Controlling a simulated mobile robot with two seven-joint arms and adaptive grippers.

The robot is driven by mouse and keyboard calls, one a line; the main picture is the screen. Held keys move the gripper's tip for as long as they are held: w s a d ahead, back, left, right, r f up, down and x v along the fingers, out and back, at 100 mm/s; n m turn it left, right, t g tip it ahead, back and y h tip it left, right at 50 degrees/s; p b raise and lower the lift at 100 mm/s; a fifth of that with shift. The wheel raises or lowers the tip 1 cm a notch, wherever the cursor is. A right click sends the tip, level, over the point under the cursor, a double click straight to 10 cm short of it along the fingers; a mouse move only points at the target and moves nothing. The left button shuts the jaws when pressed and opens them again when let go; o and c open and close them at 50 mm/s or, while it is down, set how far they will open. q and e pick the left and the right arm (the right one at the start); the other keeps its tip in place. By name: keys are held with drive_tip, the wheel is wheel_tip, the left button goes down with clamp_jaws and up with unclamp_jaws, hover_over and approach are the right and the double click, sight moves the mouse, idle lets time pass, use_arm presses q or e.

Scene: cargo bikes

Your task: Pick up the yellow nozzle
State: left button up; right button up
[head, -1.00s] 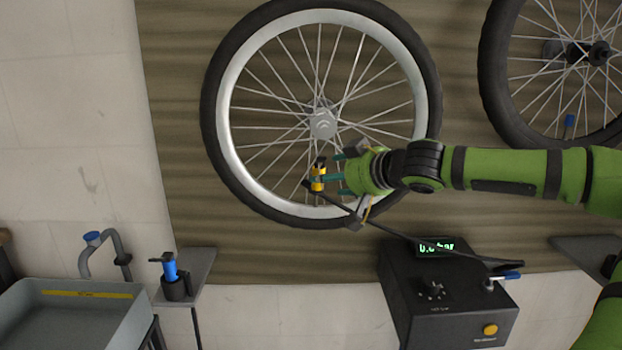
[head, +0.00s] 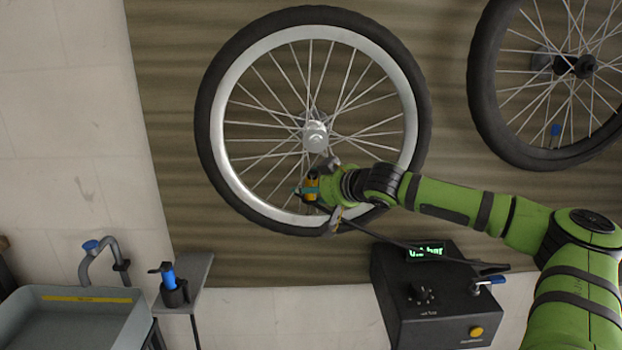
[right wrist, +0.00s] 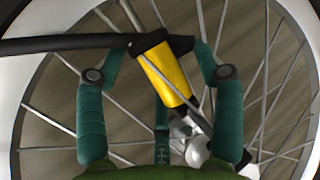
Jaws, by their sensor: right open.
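The yellow nozzle (head: 312,184) has a black end and a black hose. It is in front of the lower part of the silver-rimmed wheel (head: 211,100), near the valve side of the hub. In the right wrist view the nozzle (right wrist: 168,75) is tilted, with a grey metal lever at its lower end. My right gripper (right wrist: 159,52) is open, its teal fingers on both sides of the nozzle, the right one very close to it. In the head view my right gripper (head: 308,190) overlaps the nozzle and partly hides it. My left gripper is not in view.
The black hose (head: 400,243) runs right to a black pump box (head: 440,305) with a lit green display. A second wheel (head: 483,85) is at the upper right.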

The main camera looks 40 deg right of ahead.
drive_tip(key=shift+w+f, duration=0.1)
drive_tip(key=c, duration=1.1)
drive_tip(key=shift+c, duration=0.7)
